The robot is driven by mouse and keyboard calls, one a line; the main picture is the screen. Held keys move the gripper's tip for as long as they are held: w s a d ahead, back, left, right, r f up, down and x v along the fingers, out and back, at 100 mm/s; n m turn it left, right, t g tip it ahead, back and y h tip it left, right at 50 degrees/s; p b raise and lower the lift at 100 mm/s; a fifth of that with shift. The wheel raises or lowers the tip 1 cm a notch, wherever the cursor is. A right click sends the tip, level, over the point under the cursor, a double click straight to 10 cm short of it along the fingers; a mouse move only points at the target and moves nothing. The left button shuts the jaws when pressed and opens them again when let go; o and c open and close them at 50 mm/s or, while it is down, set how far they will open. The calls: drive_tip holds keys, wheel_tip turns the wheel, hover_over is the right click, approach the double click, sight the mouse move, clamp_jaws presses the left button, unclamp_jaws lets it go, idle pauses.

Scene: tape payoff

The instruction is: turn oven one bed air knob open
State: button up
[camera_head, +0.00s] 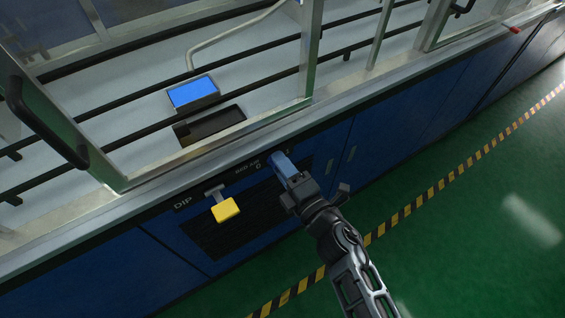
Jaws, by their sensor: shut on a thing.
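My gripper (284,168) is at the front panel of the blue machine, shut on a blue knob (277,159) beside the label "BED AIR" (247,169). A "0" mark shows just left of the knob. Most of the knob and its right-hand marking are hidden by my gripper, so I cannot tell its exact angle. My arm reaches up to it from the lower right.
A yellow-ended handle (225,210) sticks out by the "DIP" label, left of my gripper. A dark vent grille (235,228) lies below. Above are a metal-framed door with a black handle (45,122) and a blue-topped box (193,93). Green floor (455,240) is clear.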

drive_tip(key=shift+m, duration=0.3)
drive_tip(key=o, duration=1)
drive_tip(key=shift+v, duration=3.9)
